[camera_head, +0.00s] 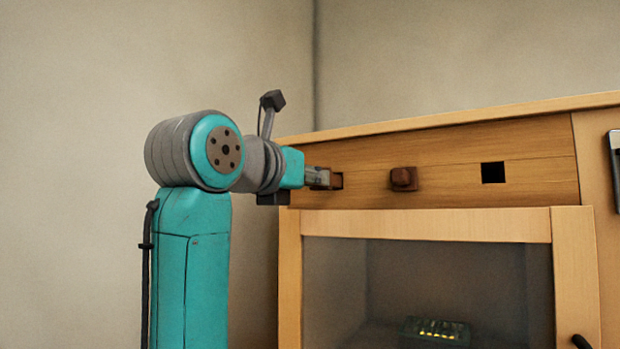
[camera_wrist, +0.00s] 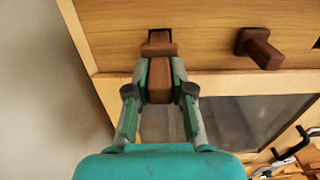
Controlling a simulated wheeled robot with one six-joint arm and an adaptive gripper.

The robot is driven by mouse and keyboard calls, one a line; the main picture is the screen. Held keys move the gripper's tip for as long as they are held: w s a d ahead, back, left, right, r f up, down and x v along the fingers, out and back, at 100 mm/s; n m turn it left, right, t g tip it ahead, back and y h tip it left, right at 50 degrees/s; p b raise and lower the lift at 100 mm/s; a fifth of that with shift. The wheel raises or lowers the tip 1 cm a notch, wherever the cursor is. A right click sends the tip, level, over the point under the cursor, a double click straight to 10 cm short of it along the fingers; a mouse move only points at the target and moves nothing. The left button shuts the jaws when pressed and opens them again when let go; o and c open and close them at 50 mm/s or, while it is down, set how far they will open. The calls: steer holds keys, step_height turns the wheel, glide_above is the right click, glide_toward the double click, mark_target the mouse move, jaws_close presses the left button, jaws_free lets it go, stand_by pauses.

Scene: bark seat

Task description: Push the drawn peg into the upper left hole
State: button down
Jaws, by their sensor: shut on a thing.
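A reddish-brown wooden peg (camera_wrist: 159,82) is held between the fingers of my gripper (camera_wrist: 160,90), which is shut on it. Its wider far end (camera_wrist: 158,49) is right at a dark square hole (camera_wrist: 160,36) at the left of the cabinet's upper board. In the head view my gripper (camera_head: 318,178) is close to that left hole (camera_head: 337,180). I cannot tell whether the peg's tip is inside the hole or just in front of it.
A second brown peg (camera_head: 404,179) sticks out of the board's middle; it also shows in the wrist view (camera_wrist: 260,48). An empty square hole (camera_head: 493,172) is to its right. Below is a glass-fronted door (camera_head: 430,225) with a dark handle (camera_head: 582,343).

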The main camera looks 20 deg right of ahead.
steer(key=shift+x, duration=2.55)
stand_by(0.7)
steer(key=c, duration=0.9)
jaws_free()
steer(key=shift+c, duration=0.2)
steer(key=shift+a, duration=0.1)
steer(key=v, duration=1.2)
steer(key=shift+f, duration=0.1)
